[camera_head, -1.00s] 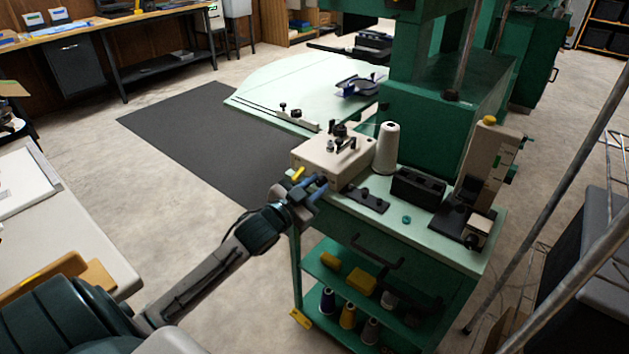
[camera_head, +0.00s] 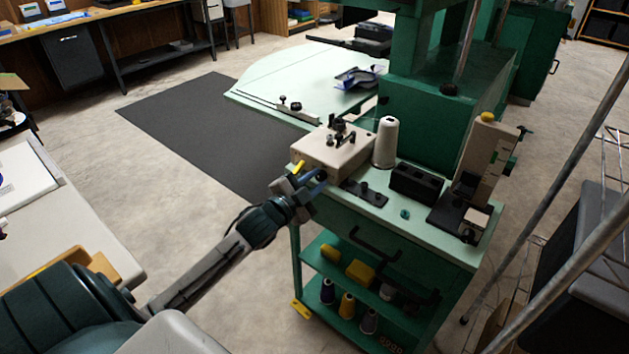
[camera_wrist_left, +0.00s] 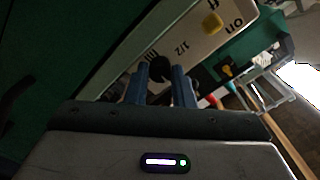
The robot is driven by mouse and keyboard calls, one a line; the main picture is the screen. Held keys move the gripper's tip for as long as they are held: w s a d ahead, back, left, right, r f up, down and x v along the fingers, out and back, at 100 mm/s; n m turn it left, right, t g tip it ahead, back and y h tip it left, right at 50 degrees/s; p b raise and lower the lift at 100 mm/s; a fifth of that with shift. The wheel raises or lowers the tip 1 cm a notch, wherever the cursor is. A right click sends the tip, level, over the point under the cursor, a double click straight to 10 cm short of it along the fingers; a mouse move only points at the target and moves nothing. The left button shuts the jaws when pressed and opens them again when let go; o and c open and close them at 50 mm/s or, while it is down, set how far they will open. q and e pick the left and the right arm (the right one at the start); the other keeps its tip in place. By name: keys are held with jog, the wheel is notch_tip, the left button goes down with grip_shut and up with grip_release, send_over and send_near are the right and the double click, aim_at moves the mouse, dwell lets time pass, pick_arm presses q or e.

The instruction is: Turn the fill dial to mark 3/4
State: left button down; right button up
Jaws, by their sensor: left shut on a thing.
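A beige machine box (camera_head: 328,155) stands on the near left corner of the green bench. In the left wrist view its front panel (camera_wrist_left: 195,38) shows printed marks, with "1/2" and "on" readable. The fill dial (camera_wrist_left: 160,67) is a small dark knob on this panel. My left gripper (camera_head: 318,180) is at the box's front face. In the left wrist view its two blue fingers (camera_wrist_left: 163,82) sit on either side of the dial, shut on it. The dial's pointer and the 3/4 mark cannot be made out. My right gripper is not in view.
A yellow switch (camera_head: 299,167) is on the panel beside my left gripper, and also shows in the wrist view (camera_wrist_left: 212,23). A white thread cone (camera_head: 386,142) and a black holder (camera_head: 415,182) stand right of the box. Open floor lies to the left.

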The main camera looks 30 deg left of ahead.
pick_arm(q)
jog(key=c, duration=1.2)
grip_release()
jog(key=shift+c, duration=0.2)
jog(key=shift+f, duration=0.1)
